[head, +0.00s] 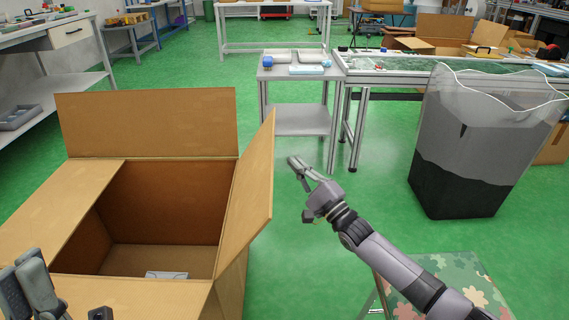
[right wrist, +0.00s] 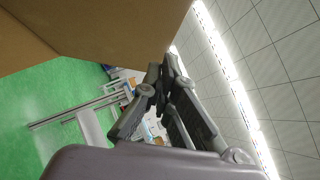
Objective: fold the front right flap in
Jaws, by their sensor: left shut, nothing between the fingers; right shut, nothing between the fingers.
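An open cardboard box stands at the left in the head view. Its back flap (head: 150,122) stands up. Its right flap (head: 254,170) stands up, leaning slightly outward. In the right wrist view the shut fingers (right wrist: 166,68) are beside brown cardboard (right wrist: 100,28). My left gripper (head: 30,278) is shut and empty at the lower left, over the box's near left corner.
A small pale item (head: 166,275) lies inside the box. A grey bin with a clear liner (head: 470,150) stands at the right. A small metal table (head: 300,120) and a conveyor (head: 400,66) are behind. A camouflage-patterned surface (head: 440,275) is below my right arm. Green floor is clear between.

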